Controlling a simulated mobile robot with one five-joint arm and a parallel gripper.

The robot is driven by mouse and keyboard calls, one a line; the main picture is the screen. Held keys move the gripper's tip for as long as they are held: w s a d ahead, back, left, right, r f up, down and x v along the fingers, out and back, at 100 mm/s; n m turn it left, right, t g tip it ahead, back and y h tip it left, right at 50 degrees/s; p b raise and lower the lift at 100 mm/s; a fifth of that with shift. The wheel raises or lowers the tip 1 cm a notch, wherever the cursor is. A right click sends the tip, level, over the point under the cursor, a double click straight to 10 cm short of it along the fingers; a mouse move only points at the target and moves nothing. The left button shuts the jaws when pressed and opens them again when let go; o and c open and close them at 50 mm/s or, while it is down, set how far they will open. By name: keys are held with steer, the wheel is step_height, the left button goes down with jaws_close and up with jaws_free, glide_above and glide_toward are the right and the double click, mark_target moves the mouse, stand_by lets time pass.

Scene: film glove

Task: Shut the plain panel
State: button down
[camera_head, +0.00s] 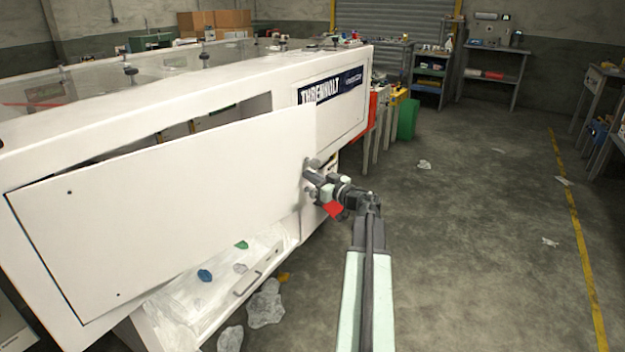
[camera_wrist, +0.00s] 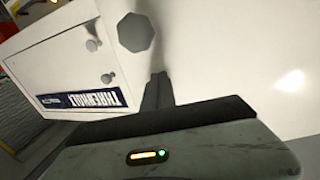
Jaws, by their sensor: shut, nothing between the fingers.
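The plain panel (camera_head: 170,195) is a blank white door on the side of the white machine. It stands ajar: its right edge is swung out from the opening, and a dark gap shows above it. A grey knob (camera_head: 312,163) sits near its right edge. In the wrist view the panel (camera_wrist: 235,50) fills the right side, and its grey knob (camera_wrist: 135,32) is close ahead. My gripper (camera_head: 314,180) is at the panel's right edge, just below the knob. Its fingers (camera_wrist: 158,88) are together and empty. I cannot tell whether they touch the panel.
The labelled panel (camera_head: 333,95), with a blue sign, lies flush to the right; it also shows in the wrist view (camera_wrist: 75,60). Below the plain panel is an open tray (camera_head: 215,285) with plastic film and scraps. Film litter (camera_head: 265,305) lies on the floor. The floor to the right is mostly free.

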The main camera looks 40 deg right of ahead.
mark_target(310, 169)
steer(key=w+a+n+y, duration=0.1)
steer(key=w+n+y, duration=0.2)
steer(key=w, duration=1.7)
steer(key=shift+w+a+r+y, duration=0.2)
steer(key=shift+w+r+y, duration=0.15)
steer(key=shift+y, duration=0.75)
steer(key=shift+r, duration=0.1)
steer(key=shift+s, duration=0.15)
steer(key=shift+g, duration=0.3)
steer(key=v, duration=1.5)
steer(key=shift+s+a+f, duration=0.15)
steer(key=shift+s+f, duration=0.1)
steer(key=shift+f, duration=0.1)
